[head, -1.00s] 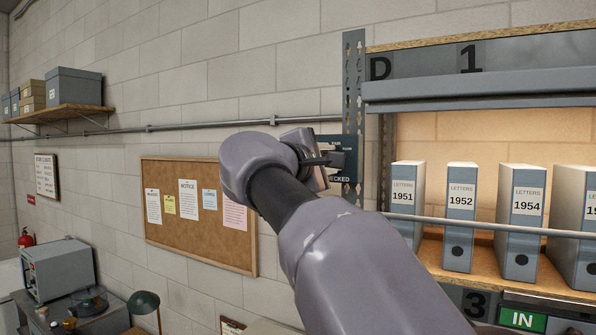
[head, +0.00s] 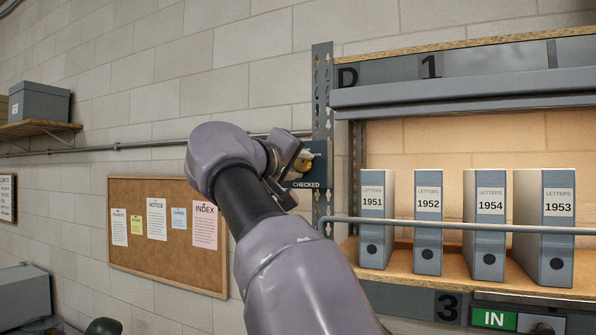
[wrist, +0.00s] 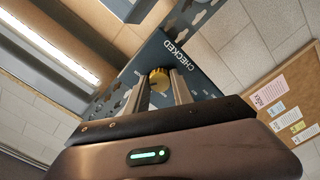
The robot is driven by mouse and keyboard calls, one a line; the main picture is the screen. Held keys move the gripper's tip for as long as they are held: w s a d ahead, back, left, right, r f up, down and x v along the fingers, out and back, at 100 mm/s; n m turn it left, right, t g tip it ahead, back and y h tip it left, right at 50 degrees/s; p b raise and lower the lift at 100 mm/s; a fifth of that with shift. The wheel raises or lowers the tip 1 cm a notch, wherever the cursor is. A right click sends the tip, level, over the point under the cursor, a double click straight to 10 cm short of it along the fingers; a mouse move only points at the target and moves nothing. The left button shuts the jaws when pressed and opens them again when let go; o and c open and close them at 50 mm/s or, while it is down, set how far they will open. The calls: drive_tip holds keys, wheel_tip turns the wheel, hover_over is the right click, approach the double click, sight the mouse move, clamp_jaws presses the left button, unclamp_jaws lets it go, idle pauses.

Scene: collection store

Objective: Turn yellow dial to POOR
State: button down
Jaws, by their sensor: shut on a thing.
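The yellow dial (wrist: 159,78) sits on a dark blue-grey plate (wrist: 188,62) marked CHECKED. In the head view the dial (head: 306,164) shows partly behind my gripper, and the plate (head: 318,176) is fixed beside the shelf upright. My gripper (wrist: 161,84) is shut on the dial, one finger on each side of it. In the head view my gripper (head: 292,172) is partly hidden by my own wrist. The other words on the plate are too small or too covered to read, so I cannot tell the dial's setting.
A perforated metal upright (head: 322,110) stands next to the plate. Right of it, a shelf (head: 345,246) holds several grey letter files with a rail (head: 450,229) in front. A cork board (head: 165,262) hangs on the wall at left, under a pipe (head: 90,150).

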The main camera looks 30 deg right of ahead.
drive_tip(key=shift+m+b, duration=0.35)
drive_tip(key=shift+m, duration=0.95)
drive_tip(key=c, duration=1.1)
unclamp_jaws()
drive_tip(key=b+v, duration=0.3)
drive_tip(key=v, duration=1.4)
drive_tip(key=shift+s+a, duration=0.15)
